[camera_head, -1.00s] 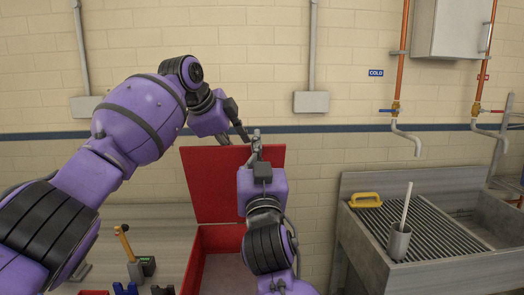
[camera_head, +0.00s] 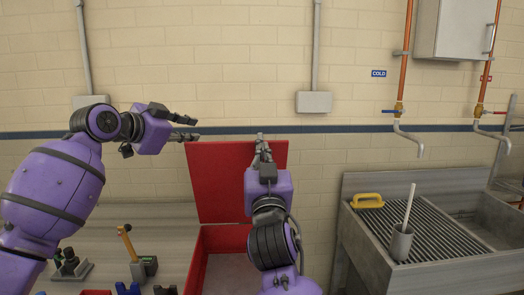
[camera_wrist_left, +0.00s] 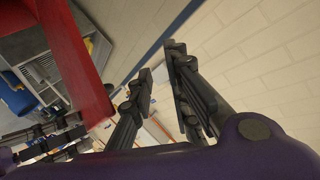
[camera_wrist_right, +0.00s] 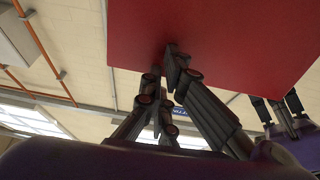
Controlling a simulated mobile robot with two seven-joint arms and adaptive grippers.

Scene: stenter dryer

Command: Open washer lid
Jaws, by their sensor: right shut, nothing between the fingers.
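The red washer (camera_head: 222,240) stands at the lower centre of the head view. Its flat red lid (camera_head: 218,185) stands raised, close to upright, against the wall side, with the washer's top open below it. My right gripper (camera_head: 262,143) is shut and empty in front of the lid's right part, near its top edge. In the right wrist view its fingertips (camera_wrist_right: 165,65) are close against the lid's red face (camera_wrist_right: 220,40); I cannot tell whether they touch. My left gripper (camera_head: 196,130) is open and empty, just left of the lid's top left corner. The lid's red edge also shows in the left wrist view (camera_wrist_left: 75,60).
A metal sink (camera_head: 365,250) with a grooved drainboard, yellow brush (camera_head: 368,201) and grey cup (camera_head: 401,243) stands to the right. A grey worktop with a wooden-handled tool (camera_head: 128,243) lies to the left. The wall is close behind the lid.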

